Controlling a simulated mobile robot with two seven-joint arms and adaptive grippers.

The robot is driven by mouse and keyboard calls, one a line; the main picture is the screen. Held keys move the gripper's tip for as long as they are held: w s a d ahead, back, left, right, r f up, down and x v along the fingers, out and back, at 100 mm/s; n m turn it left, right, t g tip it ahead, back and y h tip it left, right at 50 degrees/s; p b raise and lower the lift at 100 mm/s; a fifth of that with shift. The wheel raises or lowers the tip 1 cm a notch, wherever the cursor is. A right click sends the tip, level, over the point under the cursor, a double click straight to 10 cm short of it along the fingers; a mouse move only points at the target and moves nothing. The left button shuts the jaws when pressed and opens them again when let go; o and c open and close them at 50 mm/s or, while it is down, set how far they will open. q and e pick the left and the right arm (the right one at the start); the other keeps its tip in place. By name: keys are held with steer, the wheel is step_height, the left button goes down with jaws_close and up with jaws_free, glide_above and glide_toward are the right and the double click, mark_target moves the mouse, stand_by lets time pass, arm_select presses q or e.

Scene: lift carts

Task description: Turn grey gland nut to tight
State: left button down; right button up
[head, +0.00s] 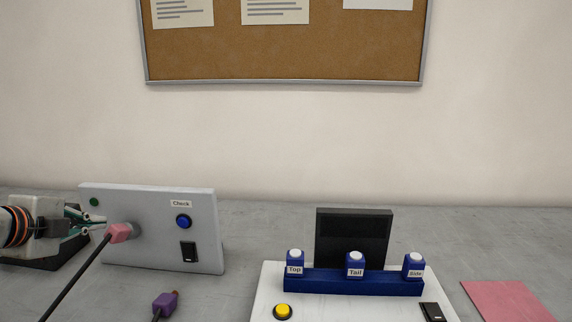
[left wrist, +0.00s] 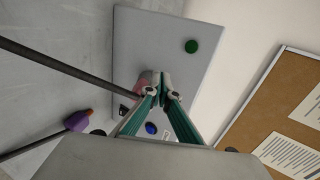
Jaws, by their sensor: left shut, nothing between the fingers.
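The grey gland nut (head: 136,228) shows as a small round grey piece on the front of the upright grey panel (head: 150,205), at the left. A pink plug (head: 119,233) with a black cable sits in front of it and partly hides it. How far the nut is turned cannot be told. My left gripper (head: 104,223) comes in from the left, its green fingers shut and empty, right beside the pink plug. In the left wrist view its fingertips (left wrist: 161,91) meet in front of the pink plug (left wrist: 146,80); contact cannot be told. My right gripper is not in view.
The panel has a green light (head: 94,202), a blue Check button (head: 183,221) and a black switch (head: 189,251). A purple plug (head: 165,303) lies in front. A white board (head: 268,292) with blue labelled blocks stands right, beside a pink mat (head: 508,301).

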arm_select(q)
steer(key=w+m+b, duration=0.1)
steer(key=m+b, duration=0.1)
steer(key=m, duration=0.2)
steer(key=w+d+f+m+b, duration=0.1)
steer(key=m+b, duration=0.1)
steer(key=m, duration=0.2)
steer(key=w+m+b, duration=0.1)
steer(key=m+b, duration=0.1)
steer(key=m, duration=0.2)
steer(key=shift+d+f+b, duration=0.15)
steer(key=shift+f+b, duration=0.05)
steer(key=shift+b, duration=0.2)
steer(key=shift+w, duration=0.2)
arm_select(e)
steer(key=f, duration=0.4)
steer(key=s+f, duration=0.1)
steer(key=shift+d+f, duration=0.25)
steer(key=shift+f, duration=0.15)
